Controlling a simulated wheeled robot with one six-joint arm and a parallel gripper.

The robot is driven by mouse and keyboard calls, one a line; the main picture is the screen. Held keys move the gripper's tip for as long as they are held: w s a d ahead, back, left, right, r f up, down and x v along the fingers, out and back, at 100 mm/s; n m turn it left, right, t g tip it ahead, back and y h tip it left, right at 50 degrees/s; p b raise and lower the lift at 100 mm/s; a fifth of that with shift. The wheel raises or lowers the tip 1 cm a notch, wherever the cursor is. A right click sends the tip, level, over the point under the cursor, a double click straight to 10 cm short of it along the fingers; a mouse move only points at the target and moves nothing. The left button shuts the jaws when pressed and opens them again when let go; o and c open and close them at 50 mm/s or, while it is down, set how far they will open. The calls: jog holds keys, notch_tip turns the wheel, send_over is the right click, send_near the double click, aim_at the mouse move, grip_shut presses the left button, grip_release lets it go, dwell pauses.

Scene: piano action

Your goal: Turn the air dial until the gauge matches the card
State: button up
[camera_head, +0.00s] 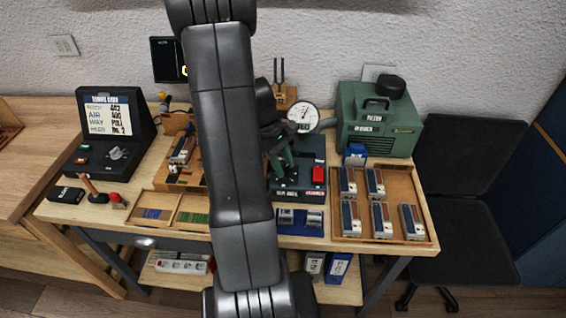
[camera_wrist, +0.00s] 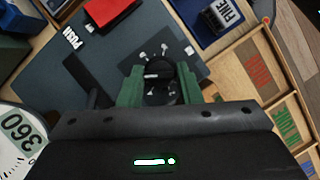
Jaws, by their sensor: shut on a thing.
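The air dial (camera_wrist: 160,93) is a small black knob on the dark blue-grey box (camera_head: 312,150). White marks ring it. My gripper (camera_wrist: 161,82) has its green fingers shut on the dial, one on each side. In the head view my gripper (camera_head: 281,160) is over the box, and my arm hides part of it. The round white gauge (camera_head: 303,113) stands behind the box; in the wrist view part of the gauge (camera_wrist: 14,150) shows 360 at the left edge.
A green compressor (camera_head: 378,125) stands behind right. A wooden tray (camera_head: 388,187) of several reed blocks is at right. A blue holder (camera_head: 300,220) lies in front, with small wooden trays (camera_head: 175,212) at left.

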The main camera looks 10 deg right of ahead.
dwell(0.5)
jog(key=o, duration=1)
jog(key=shift+c, duration=0.2)
jog(key=v, duration=1.3)
jog(key=shift+r+b, duration=0.35)
jog(key=shift+r, duration=0.05)
jog(key=shift+w, duration=0.1)
jog(key=x, duration=1.3)
jog(key=shift+f+p, duration=0.35)
jog(key=shift+f, duration=0.05)
